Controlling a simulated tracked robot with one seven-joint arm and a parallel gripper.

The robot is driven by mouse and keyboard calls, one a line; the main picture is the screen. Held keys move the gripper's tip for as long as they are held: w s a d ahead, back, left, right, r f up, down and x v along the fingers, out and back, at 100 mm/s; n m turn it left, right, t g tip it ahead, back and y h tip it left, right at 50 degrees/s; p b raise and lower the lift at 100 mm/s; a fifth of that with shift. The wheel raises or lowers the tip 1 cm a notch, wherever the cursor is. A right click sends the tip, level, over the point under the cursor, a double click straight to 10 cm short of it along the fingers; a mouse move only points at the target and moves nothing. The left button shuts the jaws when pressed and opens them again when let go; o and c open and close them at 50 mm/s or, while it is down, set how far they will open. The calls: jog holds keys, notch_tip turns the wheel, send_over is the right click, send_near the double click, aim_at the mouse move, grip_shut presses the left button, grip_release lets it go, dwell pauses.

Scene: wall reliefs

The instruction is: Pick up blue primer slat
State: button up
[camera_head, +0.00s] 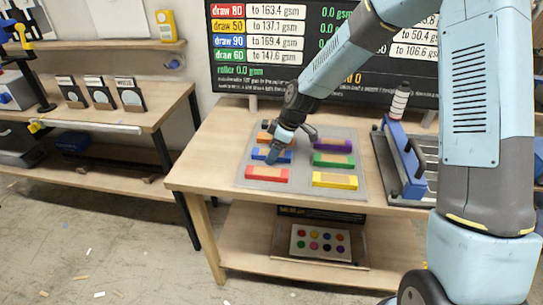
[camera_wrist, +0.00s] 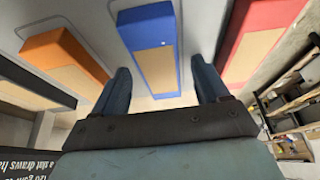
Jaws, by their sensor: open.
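The blue primer slat (camera_wrist: 150,45) is a long blue bar with a tan patch on its top. In the wrist view it lies on the grey mat between my two open fingers, a little beyond them. In the head view the blue slat (camera_head: 286,157) is in the left column of the mat, partly hidden by my gripper (camera_head: 273,152). My gripper (camera_wrist: 165,88) is open and empty, pointing down just above the slat. I cannot tell whether a fingertip touches it.
An orange slat (camera_wrist: 62,60) and a red slat (camera_wrist: 262,35) flank the blue one closely. Purple (camera_head: 333,146), green (camera_head: 334,160) and yellow (camera_head: 335,181) slats lie in the right column of the grey mat (camera_head: 300,183). A blue-and-grey device (camera_head: 405,158) stands at the right.

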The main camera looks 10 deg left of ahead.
aim_at(268, 152)
jog(key=c, duration=1.2)
jog(key=shift+o, duration=0.2)
jog(key=shift+r, duration=0.1)
jog(key=shift+r, duration=0.3)
notch_tip(268, 152, up, 3)
jog(key=shift+f, duration=0.2)
jog(key=s+d+r, duration=0.6)
jog(key=s+r, duration=0.3)
jog(key=s, duration=0.3)
jog(key=shift+s+d+r, duration=0.2)
jog(key=shift+d+r, duration=0.05)
jog(key=shift+r, duration=0.05)
